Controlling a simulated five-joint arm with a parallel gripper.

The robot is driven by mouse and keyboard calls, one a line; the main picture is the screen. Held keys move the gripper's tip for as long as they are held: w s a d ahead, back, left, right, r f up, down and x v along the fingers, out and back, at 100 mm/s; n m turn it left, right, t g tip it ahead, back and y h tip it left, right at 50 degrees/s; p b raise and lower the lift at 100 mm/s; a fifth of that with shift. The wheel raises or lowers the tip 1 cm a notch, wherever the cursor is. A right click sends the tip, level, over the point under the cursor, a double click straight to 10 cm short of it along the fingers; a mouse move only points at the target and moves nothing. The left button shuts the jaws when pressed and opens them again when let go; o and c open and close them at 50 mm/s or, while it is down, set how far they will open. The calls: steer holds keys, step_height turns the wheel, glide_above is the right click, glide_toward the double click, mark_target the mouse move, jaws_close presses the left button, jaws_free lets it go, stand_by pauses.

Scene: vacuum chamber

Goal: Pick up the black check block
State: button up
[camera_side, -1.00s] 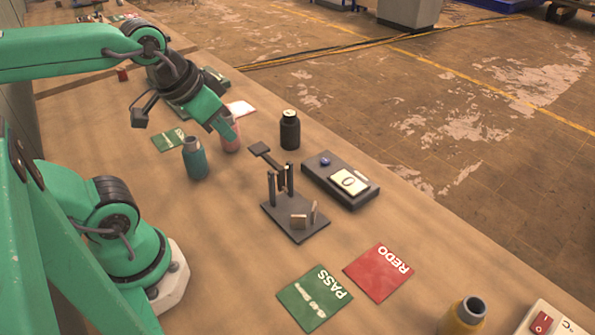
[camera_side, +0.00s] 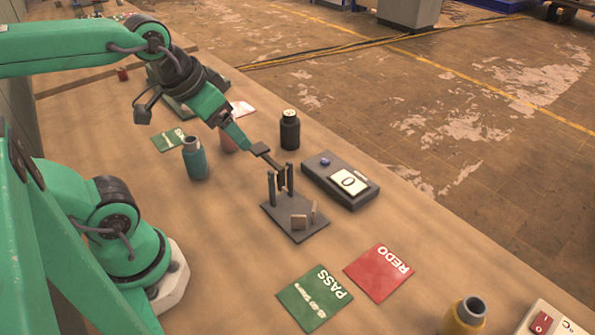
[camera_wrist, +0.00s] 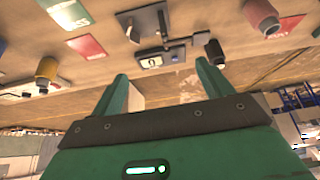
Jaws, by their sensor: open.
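A small black block (camera_side: 260,149), apparently the check block, sits at the end of a thin dark bar reaching out from the posts of a dark stand (camera_side: 293,232). It also shows in the wrist view (camera_wrist: 201,38), right of the stand's posts. My gripper (camera_side: 243,142) is open, its tip close to the block's upper left side in the side view; I cannot tell whether they touch. In the wrist view my two fingers (camera_wrist: 162,74) are apart with nothing held between them; the block lies beyond the fingertips.
A grey device (camera_side: 340,180) reading 0 and a black bottle (camera_side: 290,130) stand right of the block. A teal bottle (camera_side: 195,159) and a partly hidden pink bottle (camera_side: 228,143) are to the left. PASS (camera_side: 315,298) and REDO (camera_side: 379,272) cards lie in front.

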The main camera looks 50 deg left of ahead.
steer(key=w+a+r+n+g, duration=0.2)
steer(key=w+a, duration=0.1)
steer(key=w, duration=0.6)
steer(key=n+g, duration=0.2)
steer(key=n, duration=0.1)
glide_toward(290, 112)
steer(key=s+d+r, duration=0.2)
steer(key=s+d, duration=0.2)
steer(key=d, duration=0.2)
steer(key=shift+n+g, duration=0.7)
steer(key=shift+g, duration=0.1)
steer(key=w+a+f, duration=0.1)
steer(key=f, duration=0.1)
steer(key=w+a+f, duration=0.2)
steer(key=f, duration=0.1)
steer(key=w+a+f, duration=0.2)
steer(key=f, duration=0.1)
steer(key=shift+a, duration=0.25)
steer(key=shift+w+a+f, duration=0.15)
steer(key=shift+a+f, duration=0.1)
steer(key=shift+f, duration=1.4)
steer(key=shift+f, duration=0.1)
steer(key=shift+f, duration=2.5)
